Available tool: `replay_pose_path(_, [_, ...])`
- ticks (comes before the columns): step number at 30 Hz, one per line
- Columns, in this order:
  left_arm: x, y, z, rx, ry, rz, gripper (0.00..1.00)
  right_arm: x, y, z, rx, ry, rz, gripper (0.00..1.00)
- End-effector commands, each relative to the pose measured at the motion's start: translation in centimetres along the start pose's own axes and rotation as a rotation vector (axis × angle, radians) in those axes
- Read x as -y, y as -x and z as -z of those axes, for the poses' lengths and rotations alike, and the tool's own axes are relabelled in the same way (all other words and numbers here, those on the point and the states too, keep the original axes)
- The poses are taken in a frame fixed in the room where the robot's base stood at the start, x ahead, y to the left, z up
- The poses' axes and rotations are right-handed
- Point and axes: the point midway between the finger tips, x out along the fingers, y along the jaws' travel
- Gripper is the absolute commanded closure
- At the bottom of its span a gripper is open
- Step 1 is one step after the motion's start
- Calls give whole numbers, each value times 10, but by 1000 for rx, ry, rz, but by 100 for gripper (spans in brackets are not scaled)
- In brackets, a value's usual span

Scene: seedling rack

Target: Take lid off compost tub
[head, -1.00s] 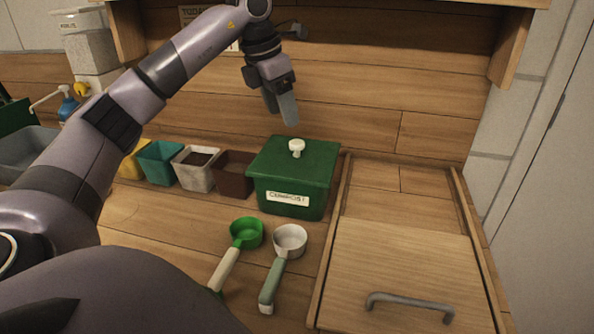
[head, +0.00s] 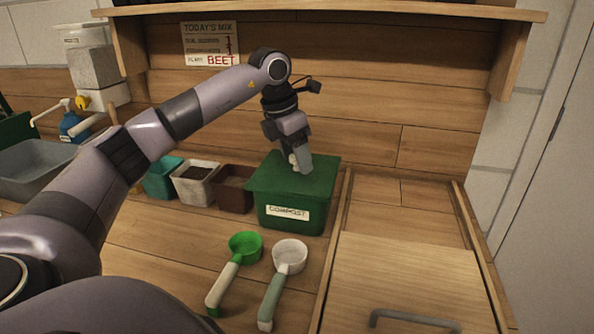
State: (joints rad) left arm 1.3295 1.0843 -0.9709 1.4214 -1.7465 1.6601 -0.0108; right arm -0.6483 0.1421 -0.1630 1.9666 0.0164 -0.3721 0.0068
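The green compost tub (head: 315,218) stands on the bench with a white label on its front. Its green lid (head: 263,182) sits flat on top. My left gripper (head: 301,166) points down at the middle of the lid, with its fingers at the white knob (head: 294,159). The knob is mostly hidden by the fingers. I cannot tell whether the fingers are closed on it. My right gripper is not in view.
A brown pot (head: 233,190), a pale pot (head: 195,184) and a teal pot (head: 162,178) stand left of the tub. A green scoop (head: 245,246) and a white scoop (head: 290,256) lie in front. A wooden board with a handle (head: 415,322) is at right. A shelf (head: 330,10) overhangs.

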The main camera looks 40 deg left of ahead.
Motion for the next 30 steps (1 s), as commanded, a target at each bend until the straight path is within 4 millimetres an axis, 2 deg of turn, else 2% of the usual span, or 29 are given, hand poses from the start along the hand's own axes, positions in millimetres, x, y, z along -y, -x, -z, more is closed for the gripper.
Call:
replay_pose_path(1, [0,0,0,0,0,0,49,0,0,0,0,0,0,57])
replay_pose_path(5, [0,0,0,0,0,0,92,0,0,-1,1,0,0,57])
replay_pose_path(6, [0,0,0,0,0,0,96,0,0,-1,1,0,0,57])
replay_pose_path(14, [0,1,0,0,0,0,96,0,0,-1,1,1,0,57])
replay_pose_path(20, [0,12,-4,1,0,0,96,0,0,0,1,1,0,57])
replay_pose_path(26, [0,47,-14,6,0,0,96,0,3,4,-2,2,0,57])
replay_pose_path(30, [0,87,-25,7,0,0,96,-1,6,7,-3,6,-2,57])
